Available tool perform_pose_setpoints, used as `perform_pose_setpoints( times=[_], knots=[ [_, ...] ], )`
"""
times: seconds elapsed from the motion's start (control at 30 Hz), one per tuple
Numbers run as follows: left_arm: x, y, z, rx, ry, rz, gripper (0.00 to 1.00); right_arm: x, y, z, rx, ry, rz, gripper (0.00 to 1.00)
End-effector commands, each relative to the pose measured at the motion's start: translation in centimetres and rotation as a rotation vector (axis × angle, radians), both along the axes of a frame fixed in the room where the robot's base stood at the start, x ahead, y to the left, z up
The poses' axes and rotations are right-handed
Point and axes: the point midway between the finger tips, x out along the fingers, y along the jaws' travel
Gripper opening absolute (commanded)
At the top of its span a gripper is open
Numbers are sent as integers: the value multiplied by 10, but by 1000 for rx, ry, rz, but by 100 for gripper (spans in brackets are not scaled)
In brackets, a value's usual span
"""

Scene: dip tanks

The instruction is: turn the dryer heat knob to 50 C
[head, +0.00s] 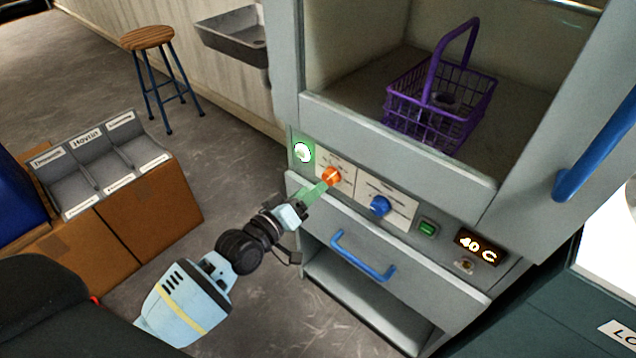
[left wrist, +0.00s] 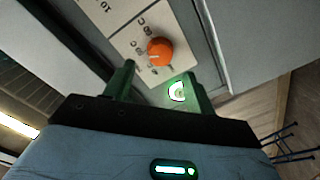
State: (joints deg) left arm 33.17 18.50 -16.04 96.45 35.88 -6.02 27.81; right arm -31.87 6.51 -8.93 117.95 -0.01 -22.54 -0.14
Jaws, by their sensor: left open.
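The orange dryer heat knob (head: 331,176) sits on a white scale plate on the dryer's front panel. It also shows in the left wrist view (left wrist: 160,51), with a pale pointer line and printed C marks beside it, too small to read surely. The display (head: 476,246) reads 40 C. My left gripper (head: 321,188) is open, its green fingers pointing at the orange knob. In the left wrist view the open fingers (left wrist: 158,72) lie either side of the knob's near side; I cannot tell whether they touch it. My right gripper is not in view.
A blue knob (head: 380,206) and a green switch (head: 428,228) are right of the orange knob; a lit round light (head: 303,152) is left. A blue drawer handle (head: 362,258) lies below. A purple basket (head: 440,100) stands in the dryer chamber. A stool (head: 150,40) stands far left.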

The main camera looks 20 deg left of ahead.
Motion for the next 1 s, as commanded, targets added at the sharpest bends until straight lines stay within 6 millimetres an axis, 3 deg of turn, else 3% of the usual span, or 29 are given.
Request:
perform_pose_setpoints(
  times=[0.23, 0.8, 0.9, 1.0],
  knots=[
    [-22, 7, 1, 1, 0, 0, 56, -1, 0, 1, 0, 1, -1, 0],
    [-24, 8, 0, 1, 2, -1, 56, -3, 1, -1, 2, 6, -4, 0],
    [-34, 5, -12, 18, 22, -2, 56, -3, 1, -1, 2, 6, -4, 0],
    [-61, 0, -41, 73, 73, -7, 56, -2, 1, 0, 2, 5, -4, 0]
  ],
)
